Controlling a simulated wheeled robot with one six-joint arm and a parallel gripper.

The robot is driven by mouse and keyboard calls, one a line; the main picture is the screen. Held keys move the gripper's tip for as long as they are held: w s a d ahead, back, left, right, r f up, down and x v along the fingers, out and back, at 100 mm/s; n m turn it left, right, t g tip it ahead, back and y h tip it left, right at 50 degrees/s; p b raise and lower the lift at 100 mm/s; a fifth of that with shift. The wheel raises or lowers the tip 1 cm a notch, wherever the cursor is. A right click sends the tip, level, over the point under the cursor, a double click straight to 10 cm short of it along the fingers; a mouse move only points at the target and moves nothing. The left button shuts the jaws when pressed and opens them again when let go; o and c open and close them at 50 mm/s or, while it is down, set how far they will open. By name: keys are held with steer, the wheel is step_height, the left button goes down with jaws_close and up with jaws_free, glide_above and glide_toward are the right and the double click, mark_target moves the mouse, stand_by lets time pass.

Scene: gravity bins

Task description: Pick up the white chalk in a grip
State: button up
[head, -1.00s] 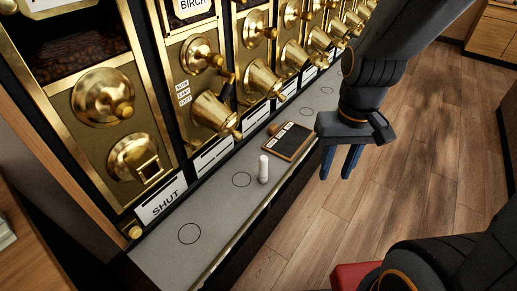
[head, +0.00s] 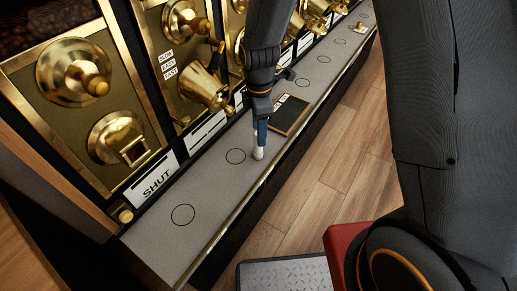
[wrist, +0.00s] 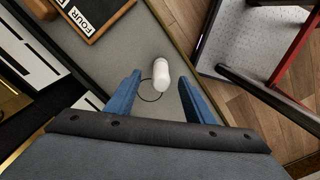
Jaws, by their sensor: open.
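The white chalk (head: 258,153) stands upright on the grey ledge (head: 207,178), close to a drawn circle. In the wrist view the chalk (wrist: 161,74) shows just ahead of and between the two blue fingertips. My gripper (head: 261,135) is open above and around the chalk's upper part in the head view, with the fingers partly covering it. In the wrist view the gripper (wrist: 155,92) has clear gaps on both sides of the chalk. I cannot tell whether a finger touches it.
A dark wood-framed slate (head: 290,114) lies on the ledge just beyond the chalk. Brass dispensers (head: 205,85) line the wall on the left. The ledge's brass front edge (head: 262,185) drops to the wood floor (head: 330,170). The near ledge is clear.

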steer(key=shift+s+a+f+p, duration=0.1)
steer(key=shift+f+p, duration=0.15)
steer(key=shift+f, duration=1.65)
steer(key=shift+s+a+f+p, duration=0.1)
steer(key=shift+f+p, duration=0.15)
steer(key=shift+f, duration=1.6)
jaws_close()
